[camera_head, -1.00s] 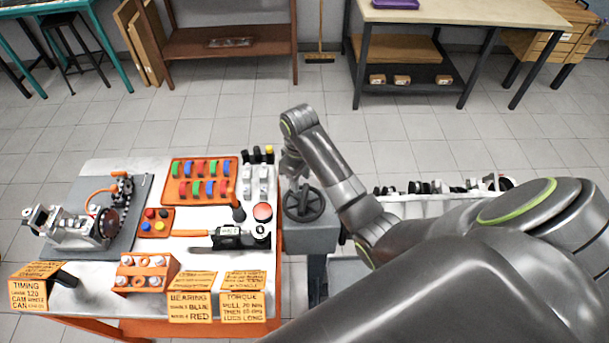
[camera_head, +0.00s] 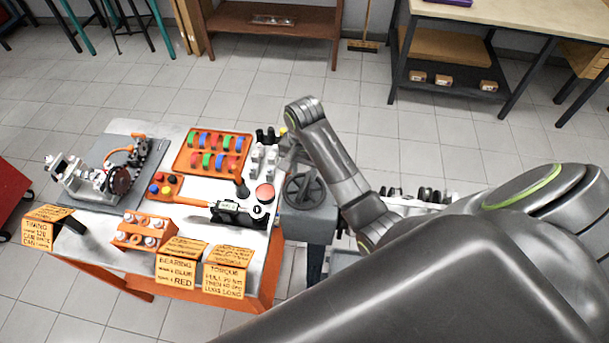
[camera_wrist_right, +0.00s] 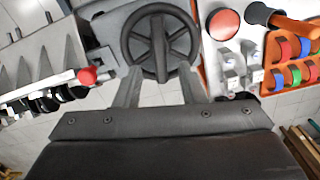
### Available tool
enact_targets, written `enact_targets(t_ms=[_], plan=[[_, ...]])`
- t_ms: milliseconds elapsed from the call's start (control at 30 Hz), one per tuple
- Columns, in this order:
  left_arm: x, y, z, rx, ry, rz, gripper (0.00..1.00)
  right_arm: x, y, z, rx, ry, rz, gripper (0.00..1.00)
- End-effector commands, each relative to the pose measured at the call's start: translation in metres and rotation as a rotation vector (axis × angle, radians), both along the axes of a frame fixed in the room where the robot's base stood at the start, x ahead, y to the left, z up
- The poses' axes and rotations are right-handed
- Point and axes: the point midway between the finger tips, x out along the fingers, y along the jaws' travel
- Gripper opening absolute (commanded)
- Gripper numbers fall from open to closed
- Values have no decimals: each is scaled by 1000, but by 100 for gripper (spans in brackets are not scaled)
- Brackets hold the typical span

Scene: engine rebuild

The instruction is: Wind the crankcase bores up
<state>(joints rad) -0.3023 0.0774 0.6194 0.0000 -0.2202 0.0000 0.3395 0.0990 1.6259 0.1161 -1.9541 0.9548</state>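A dark spoked handwheel (camera_head: 304,188) sits on a grey block at the right end of the bench; it fills the top middle of the right wrist view (camera_wrist_right: 159,42). My right gripper (camera_head: 289,150) hangs at the far side of the wheel, partly hidden by my own wrist. In the right wrist view its two fingers (camera_wrist_right: 160,82) are spread apart at the wheel's near rim; I cannot tell whether they touch it. A grey finned body, likely the crankcase (camera_wrist_right: 38,62), shows left of the wheel, mostly hidden by my arm in the head view. My left gripper is out of view.
The bench carries an orange tray (camera_head: 213,152) of coloured bearing shells, a torque wrench (camera_head: 232,210), a red button (camera_head: 265,192), an engine assembly (camera_head: 105,178) and orange sign cards (camera_head: 176,268). A red cabinet (camera_head: 10,190) stands at left. Floor behind the bench is clear.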

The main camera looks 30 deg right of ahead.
Motion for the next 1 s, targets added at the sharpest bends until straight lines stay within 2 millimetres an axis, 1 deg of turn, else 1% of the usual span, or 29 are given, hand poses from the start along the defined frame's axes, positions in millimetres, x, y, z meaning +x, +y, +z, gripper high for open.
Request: enact_targets(t_ms=[200,600,667,800,900,1000], plan=[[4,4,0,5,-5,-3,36,-1,0,-20,0,3,1,36],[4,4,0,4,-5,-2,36,-1,0,-61,0,3,3,36],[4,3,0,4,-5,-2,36,0,0,-60,0,0,3,30],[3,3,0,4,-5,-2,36,0,0,-59,0,0,3,12],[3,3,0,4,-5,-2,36,0,0,-59,0,0,3,0],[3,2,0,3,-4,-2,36,0,0,-59,0,0,7,0]])
